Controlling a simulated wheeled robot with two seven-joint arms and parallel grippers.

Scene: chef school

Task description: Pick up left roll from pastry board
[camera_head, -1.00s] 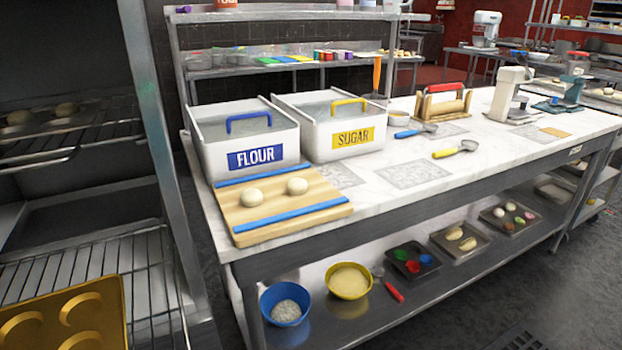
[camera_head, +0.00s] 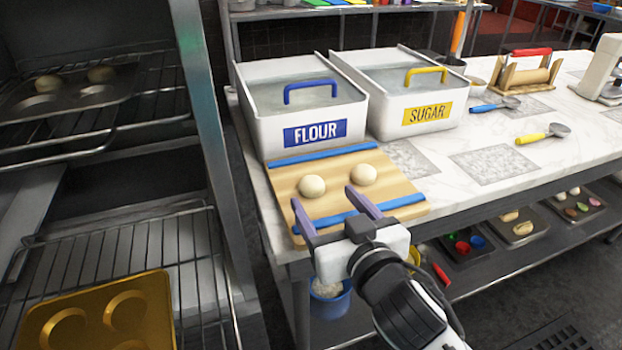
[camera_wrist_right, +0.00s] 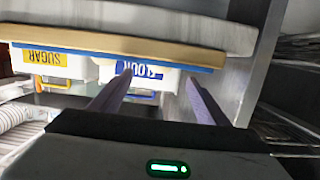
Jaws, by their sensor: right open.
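The left roll (camera_head: 312,186) is a pale round dough ball on the wooden pastry board (camera_head: 285,185), which has blue strips along its far and near edges. A second roll (camera_head: 363,175) sits to its right, apart from it. My right gripper (camera_head: 322,204) is open and empty at the board's near edge, on the near side of the rolls. In the right wrist view its two fingers (camera_wrist_right: 158,88) are spread, with the board's edge (camera_wrist_right: 120,46) beyond them; no roll can be made out there. My left gripper is not in view.
A flour bin (camera_head: 300,105) and a sugar bin (camera_head: 400,92) stand behind the board. An oven rack with a golden mould tray (camera_head: 100,312) is at the left. A blue bowl (camera_head: 330,300) sits on the shelf below.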

